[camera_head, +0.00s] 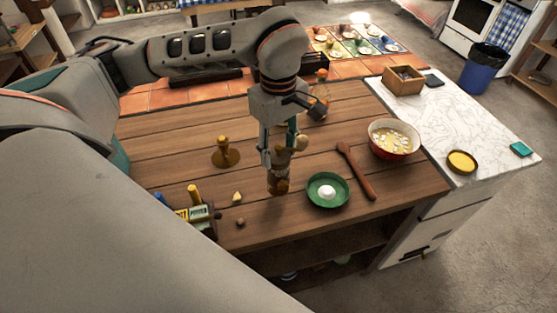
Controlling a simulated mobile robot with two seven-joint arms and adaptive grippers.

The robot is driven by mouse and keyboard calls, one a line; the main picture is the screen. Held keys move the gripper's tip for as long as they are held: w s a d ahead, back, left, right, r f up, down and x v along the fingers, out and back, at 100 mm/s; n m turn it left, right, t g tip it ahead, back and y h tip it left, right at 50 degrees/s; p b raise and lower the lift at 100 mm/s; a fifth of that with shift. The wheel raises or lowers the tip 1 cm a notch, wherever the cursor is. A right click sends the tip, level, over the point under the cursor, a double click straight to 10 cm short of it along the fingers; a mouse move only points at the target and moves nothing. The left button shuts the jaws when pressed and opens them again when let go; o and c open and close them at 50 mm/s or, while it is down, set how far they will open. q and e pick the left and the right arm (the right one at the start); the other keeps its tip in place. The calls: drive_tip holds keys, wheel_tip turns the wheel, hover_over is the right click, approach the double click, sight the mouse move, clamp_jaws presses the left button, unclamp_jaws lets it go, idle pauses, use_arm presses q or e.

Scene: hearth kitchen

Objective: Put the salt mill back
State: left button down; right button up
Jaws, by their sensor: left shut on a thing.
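My left gripper (279,162) is over the middle of the wooden table, pointing down. It is shut on a brown wooden thing that looks like the salt mill (278,184). The mill is upright and partly hidden by the fingers; I cannot tell whether its foot touches the table. To its left, a golden-brown post (223,146) stands on a round base. My right gripper is not in view.
Right of the mill lie a green dish (327,199) with a white thing in it, a wooden spoon (356,172) and a red bowl (394,139). Several small things and a box (198,214) are at front left. A wooden box (403,81) stands on the white counter (455,120).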

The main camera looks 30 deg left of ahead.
use_arm(q)
drive_tip(key=shift+f, duration=1.9)
drive_tip(key=c, duration=1.2)
unclamp_jaws()
drive_tip(key=shift+f, duration=0.15)
drive_tip(key=shift+c, duration=0.2)
wheel_tip(320, 180, up, 12)
drive_tip(key=shift+r, duration=0.15)
